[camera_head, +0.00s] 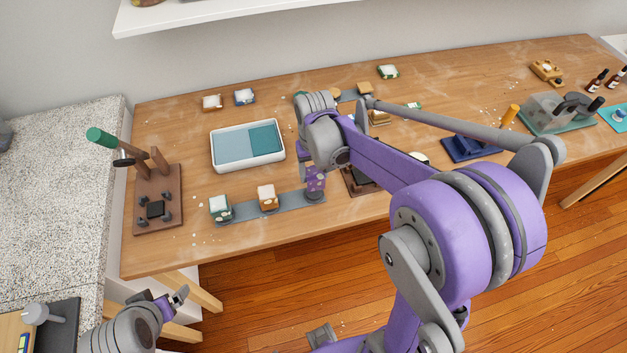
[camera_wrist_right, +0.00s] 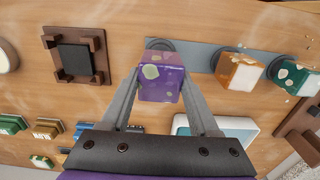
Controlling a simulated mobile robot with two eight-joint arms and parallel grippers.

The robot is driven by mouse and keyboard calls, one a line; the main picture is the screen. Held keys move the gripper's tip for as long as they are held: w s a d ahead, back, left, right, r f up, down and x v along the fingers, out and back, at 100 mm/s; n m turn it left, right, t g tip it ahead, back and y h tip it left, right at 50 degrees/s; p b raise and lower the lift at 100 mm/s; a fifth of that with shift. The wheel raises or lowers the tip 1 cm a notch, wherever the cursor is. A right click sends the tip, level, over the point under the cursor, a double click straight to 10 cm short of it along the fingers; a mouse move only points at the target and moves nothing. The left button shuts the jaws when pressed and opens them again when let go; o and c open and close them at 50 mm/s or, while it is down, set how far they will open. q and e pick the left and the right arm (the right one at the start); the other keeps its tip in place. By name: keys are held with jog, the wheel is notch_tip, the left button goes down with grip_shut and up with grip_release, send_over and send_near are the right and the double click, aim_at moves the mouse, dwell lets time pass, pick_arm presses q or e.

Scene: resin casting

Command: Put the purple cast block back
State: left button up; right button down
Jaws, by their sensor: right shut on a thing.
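The purple cast block (camera_head: 316,184) with pale spots is between the fingers of my right gripper (camera_wrist_right: 160,92), which is shut on it. In the head view the block is over the right end of the grey strip (camera_head: 292,202), just above a round dark pad (camera_head: 315,197). The pad also shows behind the block in the right wrist view (camera_wrist_right: 159,44). I cannot tell whether they touch. An orange block (camera_head: 267,197) and a green block (camera_head: 220,207) stand on the strip to the left. My left gripper (camera_head: 175,298) is low at the left, away from the table; its jaw gap is unclear.
A white tray (camera_head: 215,158) with blue and teal sections lies behind the strip. A brown press with a green handle (camera_head: 157,205) stands left. A brown clamp frame (camera_wrist_right: 76,56) sits beside the strip's end. Small blocks lie farther back. Bare wood lies before the strip.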

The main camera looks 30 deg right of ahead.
aim_at(314, 181)
jog(key=shift+w+f, duration=0.1)
jog(key=shift+f, duration=2.05)
jog(key=shift+f, duration=0.1)
jog(key=c, duration=0.6)
grip_release()
jog(key=shift+f+b, duration=0.1)
jog(key=shift+b, duration=0.2)
jog(key=o, duration=0.5)
